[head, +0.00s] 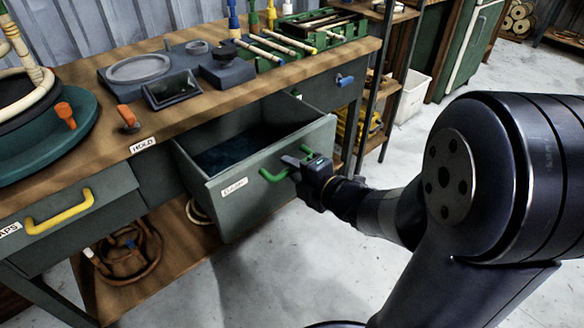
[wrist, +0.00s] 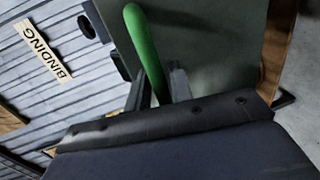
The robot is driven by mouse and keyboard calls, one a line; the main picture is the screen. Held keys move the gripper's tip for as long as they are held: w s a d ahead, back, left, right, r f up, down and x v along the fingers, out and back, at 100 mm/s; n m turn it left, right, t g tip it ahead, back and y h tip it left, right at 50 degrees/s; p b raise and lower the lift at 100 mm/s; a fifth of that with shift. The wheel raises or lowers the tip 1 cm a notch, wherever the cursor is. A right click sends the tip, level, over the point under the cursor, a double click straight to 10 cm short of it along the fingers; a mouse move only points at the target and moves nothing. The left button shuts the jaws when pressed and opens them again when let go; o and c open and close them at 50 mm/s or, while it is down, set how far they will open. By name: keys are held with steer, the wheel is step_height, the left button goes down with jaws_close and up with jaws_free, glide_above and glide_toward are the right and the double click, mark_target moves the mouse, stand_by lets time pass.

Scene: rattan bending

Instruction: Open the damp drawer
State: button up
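The grey-green drawer (head: 228,205) with a small white label stands pulled out from the bench; I cannot read the label surely. Its inside shows a dark blue bottom. A green bar handle (head: 272,175) is on its front, and it also shows in the wrist view (wrist: 147,45). My gripper (head: 297,166) is at the right part of this handle. In the wrist view my fingers (wrist: 158,90) stand on both sides of the green bar and look closed on it. The exact contact is partly hidden.
The wooden bench top (head: 215,95) holds a grey tool plate, a green tray (head: 320,35) of sticks and a round teal form (head: 50,140). A yellow-handled drawer (head: 60,210) at left is shut. A white bin (head: 408,95) stands behind. The floor before the drawer is clear.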

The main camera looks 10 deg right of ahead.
steer(key=shift+o, duration=1)
steer(key=shift+s+d+r, duration=0.1)
steer(key=p+v, duration=0.3)
steer(key=v, duration=0.7)
steer(key=shift+s+d, duration=0.15)
steer(key=shift+s, duration=0.1)
steer(key=shift+b+x, duration=1.5)
steer(key=shift+x, duration=3.95)
